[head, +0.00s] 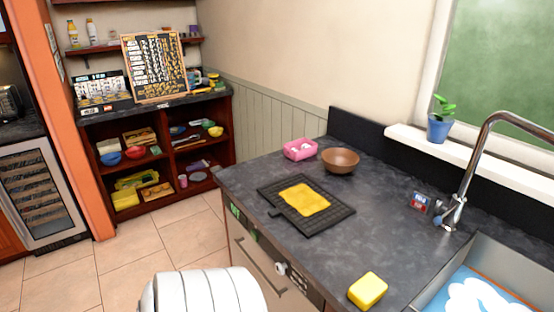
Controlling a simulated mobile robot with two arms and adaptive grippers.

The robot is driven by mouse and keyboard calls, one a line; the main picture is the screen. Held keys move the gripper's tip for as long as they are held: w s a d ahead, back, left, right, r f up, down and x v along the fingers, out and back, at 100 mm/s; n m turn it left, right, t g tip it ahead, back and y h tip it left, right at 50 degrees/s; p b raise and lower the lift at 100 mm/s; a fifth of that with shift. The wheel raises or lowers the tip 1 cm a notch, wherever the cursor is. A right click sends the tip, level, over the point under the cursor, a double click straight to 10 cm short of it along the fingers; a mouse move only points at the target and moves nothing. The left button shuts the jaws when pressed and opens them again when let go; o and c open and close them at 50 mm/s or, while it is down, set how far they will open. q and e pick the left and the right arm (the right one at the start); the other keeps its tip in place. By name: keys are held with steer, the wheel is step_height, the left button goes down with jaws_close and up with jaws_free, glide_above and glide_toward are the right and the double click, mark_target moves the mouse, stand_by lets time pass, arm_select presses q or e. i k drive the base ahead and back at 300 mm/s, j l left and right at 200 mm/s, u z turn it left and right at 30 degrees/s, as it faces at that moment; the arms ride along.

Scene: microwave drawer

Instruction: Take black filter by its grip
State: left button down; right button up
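The black filter (336,218) is a flat, dark mesh rectangle lying on the dark stone counter. A small tab, which looks like its grip (275,212), sticks out at its left edge, toward the counter's front. A yellow cloth (305,199) lies flat on the middle of the filter and hides part of it. Neither gripper shows in the head view. A white rounded part at the bottom edge looks like part of my own arm, with no fingers visible.
Behind the filter are a pink basket (300,149) and a brown bowl (340,160). A yellow sponge (368,291) lies near the counter's front edge. The sink (430,296) and faucet (465,183) are at right. Bare counter surrounds the filter's right side.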

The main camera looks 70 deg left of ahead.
mark_target(310, 208)
steer(key=j+u, duration=0.1)
steer(key=u, duration=0.9)
steer(key=j+u, duration=0.1)
steer(key=u, duration=0.35)
steer(key=i+u, duration=0.1)
steer(key=u, duration=0.4)
